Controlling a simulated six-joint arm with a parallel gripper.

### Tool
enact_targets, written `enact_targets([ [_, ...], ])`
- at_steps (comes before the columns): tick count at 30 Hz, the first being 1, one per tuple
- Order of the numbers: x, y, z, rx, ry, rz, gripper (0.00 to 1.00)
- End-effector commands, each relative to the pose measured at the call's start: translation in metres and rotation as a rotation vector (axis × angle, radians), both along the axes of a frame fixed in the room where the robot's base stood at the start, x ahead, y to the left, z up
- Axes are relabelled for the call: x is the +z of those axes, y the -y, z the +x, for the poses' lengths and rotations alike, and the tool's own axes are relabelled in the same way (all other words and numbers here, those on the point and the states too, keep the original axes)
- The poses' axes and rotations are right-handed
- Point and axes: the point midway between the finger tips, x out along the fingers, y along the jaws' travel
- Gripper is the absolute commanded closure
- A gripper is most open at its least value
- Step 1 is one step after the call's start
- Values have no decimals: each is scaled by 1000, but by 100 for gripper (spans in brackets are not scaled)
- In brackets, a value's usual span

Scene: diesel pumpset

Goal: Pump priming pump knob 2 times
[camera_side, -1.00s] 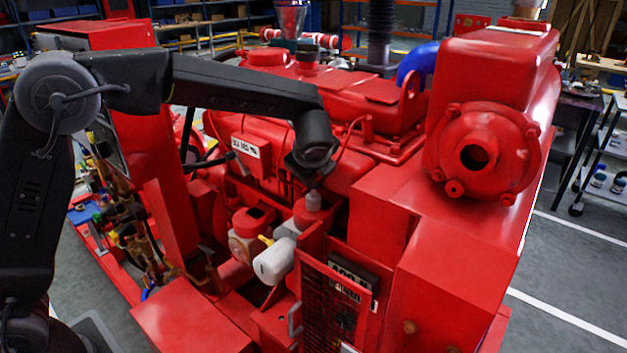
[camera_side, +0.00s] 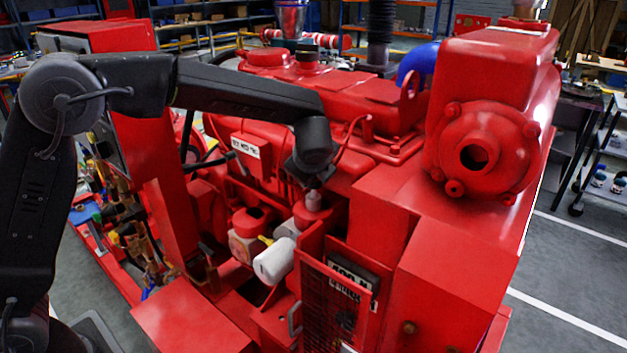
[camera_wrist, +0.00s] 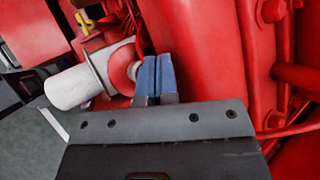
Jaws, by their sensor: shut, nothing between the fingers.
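The priming pump knob (camera_side: 314,200) is a small grey upright knob on the red engine, right of the white cylinder. My gripper (camera_side: 313,184) is directly above it in the side view, very close. Its fingertips are hard to make out there, and I cannot tell whether they touch the knob. In the wrist view, my gripper's blue fingers (camera_wrist: 158,72) are together with nothing between them. The knob (camera_wrist: 134,71) shows partly beside the left finger.
A white cylinder (camera_side: 273,262) juts out below and left of the knob, and it also shows in the wrist view (camera_wrist: 76,88). A red grille panel (camera_side: 335,300) stands in front. Red engine body (camera_side: 375,150) surrounds the space behind and right.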

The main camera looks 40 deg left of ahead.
Motion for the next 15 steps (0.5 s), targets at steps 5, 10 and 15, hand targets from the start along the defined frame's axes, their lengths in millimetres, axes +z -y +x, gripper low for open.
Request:
enact_targets([
  [5,-2,0,0,-1,0,1,100],
  [10,-5,0,0,-1,0,1,100],
  [15,-7,0,0,0,-1,0,100],
])
